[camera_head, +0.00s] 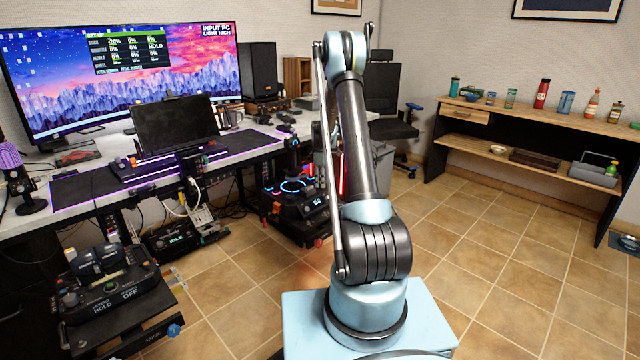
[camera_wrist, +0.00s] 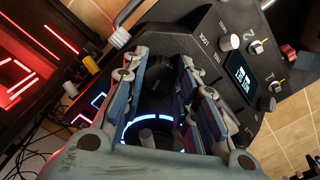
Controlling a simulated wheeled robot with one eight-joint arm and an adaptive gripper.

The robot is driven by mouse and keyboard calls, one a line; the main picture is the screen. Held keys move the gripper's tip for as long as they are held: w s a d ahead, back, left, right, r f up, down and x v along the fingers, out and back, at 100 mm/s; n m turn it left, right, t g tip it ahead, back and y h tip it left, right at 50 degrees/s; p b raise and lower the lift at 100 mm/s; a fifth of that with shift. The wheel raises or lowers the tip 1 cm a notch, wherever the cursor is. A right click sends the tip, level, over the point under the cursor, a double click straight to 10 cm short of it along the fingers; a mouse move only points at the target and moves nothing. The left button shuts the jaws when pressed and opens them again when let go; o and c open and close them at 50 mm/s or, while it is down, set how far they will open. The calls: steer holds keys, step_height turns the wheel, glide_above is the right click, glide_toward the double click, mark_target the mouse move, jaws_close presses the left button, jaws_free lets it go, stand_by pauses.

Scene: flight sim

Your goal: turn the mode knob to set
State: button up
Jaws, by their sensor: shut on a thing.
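The black control unit (camera_head: 297,207) stands beyond my base in the head view, with a blue light ring and a lit display. In the wrist view its display (camera_wrist: 242,76) is at right. A pale knob (camera_wrist: 228,42) stands on that panel, right of my fingers and apart from them; small labels are beside it. I cannot tell for sure which knob is the mode knob. My gripper (camera_wrist: 162,66) is over the unit, its fingers shut on a dark part that they mostly hide. A grey cylinder (camera_wrist: 147,138) shows inside the ring below. My gripper is hidden in the head view.
The desk (camera_head: 35,215) with monitors is at left, another control unit (camera_head: 110,290) at lower left. A shelf (camera_head: 560,128) stands at right. Tiled floor is clear at right.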

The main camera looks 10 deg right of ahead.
steer(key=shift+s+a, duration=0.1)
steer(key=m, duration=0.7)
steer(key=shift+m, duration=0.3)
steer(key=m, duration=0.4)
steer(key=shift+m, duration=2.1)
steer(key=o, duration=1)
steer(key=shift+o, duration=0.2)
